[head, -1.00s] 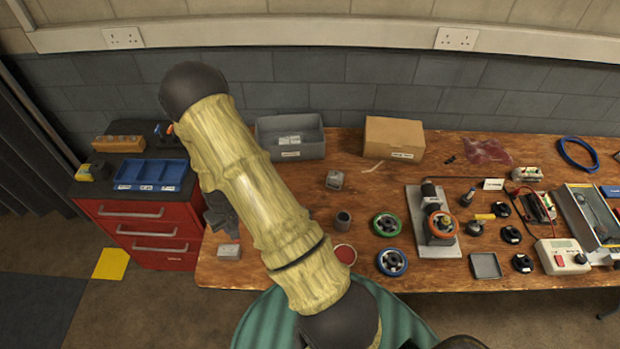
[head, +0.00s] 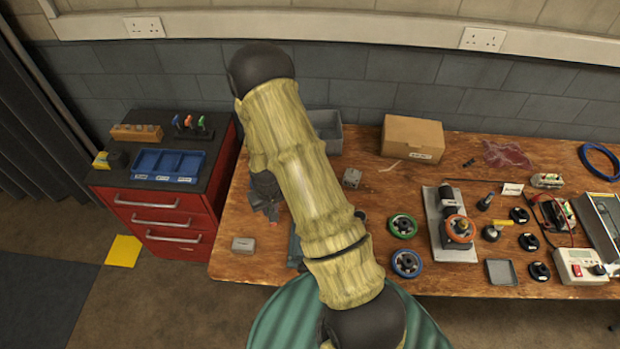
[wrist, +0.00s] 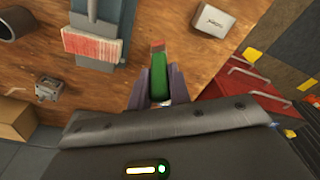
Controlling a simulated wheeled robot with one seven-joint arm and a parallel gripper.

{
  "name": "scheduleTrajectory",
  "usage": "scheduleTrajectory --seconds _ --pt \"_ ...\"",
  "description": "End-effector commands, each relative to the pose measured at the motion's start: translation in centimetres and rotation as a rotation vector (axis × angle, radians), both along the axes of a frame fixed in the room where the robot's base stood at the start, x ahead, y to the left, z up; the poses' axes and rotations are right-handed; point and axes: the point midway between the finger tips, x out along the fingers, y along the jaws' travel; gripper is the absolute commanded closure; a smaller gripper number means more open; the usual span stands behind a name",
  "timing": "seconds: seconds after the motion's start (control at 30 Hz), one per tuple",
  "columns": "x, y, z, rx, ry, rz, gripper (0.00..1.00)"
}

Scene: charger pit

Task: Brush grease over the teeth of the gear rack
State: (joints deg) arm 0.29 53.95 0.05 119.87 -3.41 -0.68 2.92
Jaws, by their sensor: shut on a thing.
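My gripper (wrist: 157,92) is shut on a brush with a green handle (wrist: 159,76) and a reddish tip (wrist: 157,46). The brush is held above the bare wooden bench. The gear rack (wrist: 95,46) is a striped pink-and-white toothed strip in the wrist view, across a blue-grey slide (wrist: 96,75). The brush tip is apart from it, to its right. In the head view my gripper (head: 270,212) is left of my forearm; a bit of the blue-grey slide (head: 295,247) shows beside the forearm, and the teeth are hidden there.
A small pale box (head: 243,244) lies at the bench's left front; it also shows in the wrist view (wrist: 214,18). A metal block (head: 352,178) and a cardboard box (head: 412,138) stand farther back. A red drawer cabinet (head: 165,220) stands left of the bench.

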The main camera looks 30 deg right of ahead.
Motion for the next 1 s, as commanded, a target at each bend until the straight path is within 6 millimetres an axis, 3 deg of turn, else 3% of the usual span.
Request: scheduleTrajectory --seconds 0.13,0.4,0.5,0.63,1.0 --pt "0.1 -2.4 2.0 0.001 -0.001 0.002 1.0" --pt "-0.6 -9.9 6.8 0.002 -0.001 0.04 1.0" --pt "-1.0 -11.7 7.7 0.002 0.0 0.055 1.0" --pt "-1.2 -12.6 7.9 0.0 0.0 0.065 1.0" --pt "-1.2 -12.5 7.4 -0.001 0.0 0.065 1.0"
